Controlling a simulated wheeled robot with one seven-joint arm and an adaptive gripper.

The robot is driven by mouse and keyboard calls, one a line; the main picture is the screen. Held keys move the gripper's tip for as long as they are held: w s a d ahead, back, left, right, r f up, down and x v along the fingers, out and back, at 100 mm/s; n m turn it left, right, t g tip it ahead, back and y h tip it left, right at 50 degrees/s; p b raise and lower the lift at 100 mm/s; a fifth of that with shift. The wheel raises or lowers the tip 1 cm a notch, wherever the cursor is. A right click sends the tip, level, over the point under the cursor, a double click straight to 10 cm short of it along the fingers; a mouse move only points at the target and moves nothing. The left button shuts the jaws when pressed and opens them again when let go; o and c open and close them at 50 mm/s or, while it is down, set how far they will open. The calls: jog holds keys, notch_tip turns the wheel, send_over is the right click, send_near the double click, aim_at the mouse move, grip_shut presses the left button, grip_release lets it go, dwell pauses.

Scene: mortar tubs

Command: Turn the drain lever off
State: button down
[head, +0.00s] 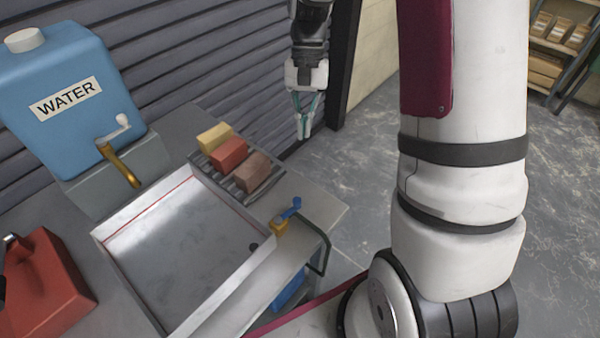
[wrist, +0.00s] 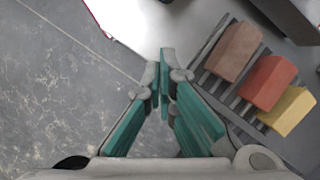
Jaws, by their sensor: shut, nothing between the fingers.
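The drain lever (head: 291,210) has a blue handle on a yellow valve body (head: 279,227). It sits at the right side of the metal tub (head: 185,255), near the bench edge, with its handle pointing up and to the right. My gripper (head: 305,134) is above and beyond the lever, past the bench's back right side. It is shut and empty, and it does not touch the lever. The drain lever cannot be made out in the wrist view.
A yellow, a red (head: 229,153) and a brown brick lie on a slatted rack behind the tub. A blue water tank (head: 60,105) with a brass tap (head: 120,166) stands at left, a red can (head: 45,285) at lower left. Open floor lies right of the bench.

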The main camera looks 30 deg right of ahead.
aim_at(288, 210)
jog(key=shift+f, duration=0.1)
jog(key=p+x, duration=0.1)
jog(key=x, duration=0.8)
jog(key=shift+s+a+f, duration=0.1)
jog(key=shift+s+f, duration=0.1)
jog(key=shift+f, duration=0.15)
jog(key=shift+s+a+f+p, duration=0.1)
jog(key=shift+s+a+p, duration=0.4)
jog(key=shift+s, duration=0.3)
jog(key=shift+s+a+f+p, duration=0.1)
jog(key=shift+s+a+p, duration=0.15)
jog(key=shift+s+a, duration=0.45)
jog(key=shift+s+d, duration=0.1)
jog(key=shift+s, duration=0.1)
jog(key=shift+s+d+m, duration=0.15)
jog(key=shift+m, duration=0.15)
